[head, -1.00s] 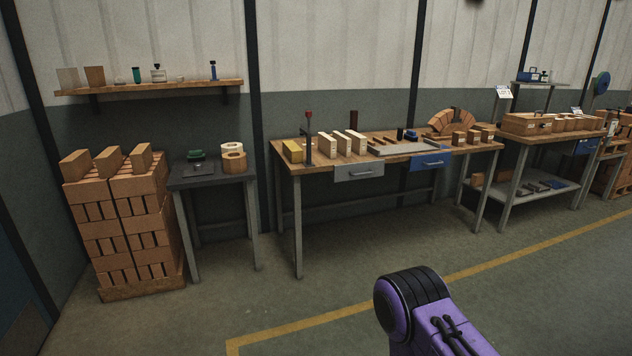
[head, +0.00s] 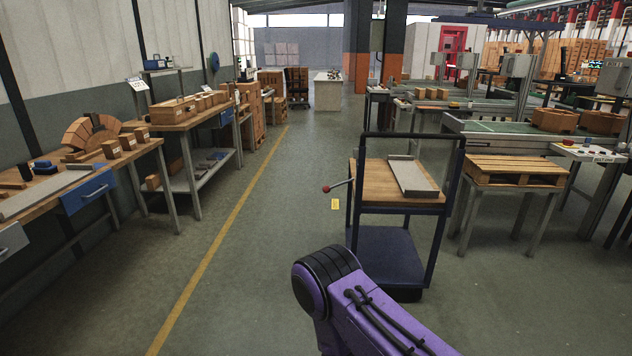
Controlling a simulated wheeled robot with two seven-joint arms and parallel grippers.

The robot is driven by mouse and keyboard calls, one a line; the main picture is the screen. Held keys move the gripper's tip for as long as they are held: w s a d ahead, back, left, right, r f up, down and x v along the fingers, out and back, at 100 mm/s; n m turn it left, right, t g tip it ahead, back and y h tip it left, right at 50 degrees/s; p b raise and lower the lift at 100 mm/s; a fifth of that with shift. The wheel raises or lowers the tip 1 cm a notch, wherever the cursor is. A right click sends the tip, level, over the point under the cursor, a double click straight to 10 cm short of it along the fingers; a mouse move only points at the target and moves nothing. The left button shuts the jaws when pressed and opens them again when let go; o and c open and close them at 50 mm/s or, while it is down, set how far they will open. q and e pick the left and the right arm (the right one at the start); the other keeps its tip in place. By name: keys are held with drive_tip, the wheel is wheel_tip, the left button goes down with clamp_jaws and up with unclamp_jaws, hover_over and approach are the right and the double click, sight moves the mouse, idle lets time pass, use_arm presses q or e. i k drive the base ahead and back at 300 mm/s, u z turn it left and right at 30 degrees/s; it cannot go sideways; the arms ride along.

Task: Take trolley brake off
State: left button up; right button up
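A trolley (head: 376,249) with a dark blue frame, a wooden upper deck and a dark lower deck stands on the floor ahead, right of the middle of the head view. A lever with a red knob (head: 327,189) sticks out from its left side; I take this to be the brake lever. A small yellow tag (head: 335,204) shows just below the lever. A grey metal channel piece lies on the upper deck (head: 376,183). My purple arm link is in front, at the bottom, hiding part of the floor before the trolley. Neither gripper is in view.
Workbenches with bricks (head: 172,117) line the left wall. A yellow floor line (head: 222,238) runs along them, with clear floor up to the trolley. A wooden pallet (head: 515,170) on a stand and a green-topped conveyor (head: 500,128) are at right.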

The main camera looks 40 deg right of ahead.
sight(327, 188)
drive_tip(key=z, duration=0.85)
drive_tip(key=i, duration=0.95)
drive_tip(key=z, duration=0.7)
drive_tip(key=i, duration=1.3)
drive_tip(key=u, duration=0.2)
